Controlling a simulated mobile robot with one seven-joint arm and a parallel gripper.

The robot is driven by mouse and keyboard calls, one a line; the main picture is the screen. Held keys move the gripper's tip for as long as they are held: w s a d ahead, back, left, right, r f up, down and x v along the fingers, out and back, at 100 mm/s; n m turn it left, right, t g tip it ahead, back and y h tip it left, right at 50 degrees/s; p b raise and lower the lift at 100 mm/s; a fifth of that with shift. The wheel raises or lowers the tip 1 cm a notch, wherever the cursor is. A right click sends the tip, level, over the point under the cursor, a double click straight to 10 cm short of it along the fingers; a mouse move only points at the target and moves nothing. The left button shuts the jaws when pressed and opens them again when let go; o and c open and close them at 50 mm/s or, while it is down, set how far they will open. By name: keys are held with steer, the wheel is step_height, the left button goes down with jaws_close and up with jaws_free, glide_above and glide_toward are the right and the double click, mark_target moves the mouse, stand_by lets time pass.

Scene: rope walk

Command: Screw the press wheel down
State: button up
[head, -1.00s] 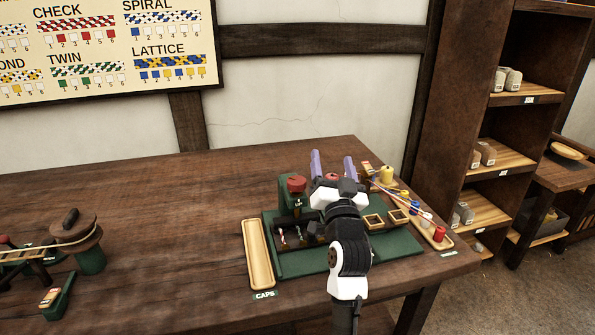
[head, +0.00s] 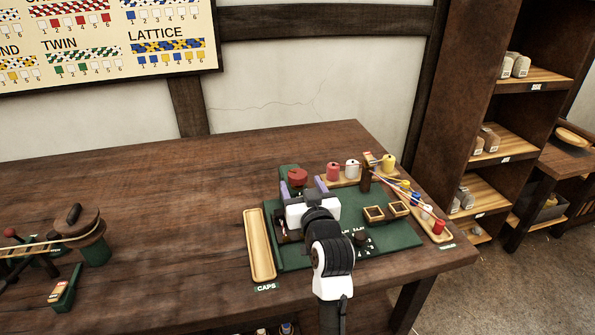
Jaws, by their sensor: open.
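The press is a green upright at the back left of the green board (head: 390,240), with a red wheel (head: 297,176) on top. My gripper (head: 304,189) is open, its two purple fingers pointing away from me toward the press. One finger shows left of the wheel's front and one right of it, and both look lower than or in front of the wheel. I cannot tell whether they touch it. My gripper's white body hides the lower press and most of the dark block in front of it.
A long wooden caps tray (head: 260,246) lies left of the board. A green stand with a wooden wheel (head: 78,230) is at far left. The table between is clear.

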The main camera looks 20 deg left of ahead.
mark_target(300, 182)
steer(key=shift+p+x, duration=0.45)
steer(key=shift+x, duration=1.9)
steer(key=c, duration=1)
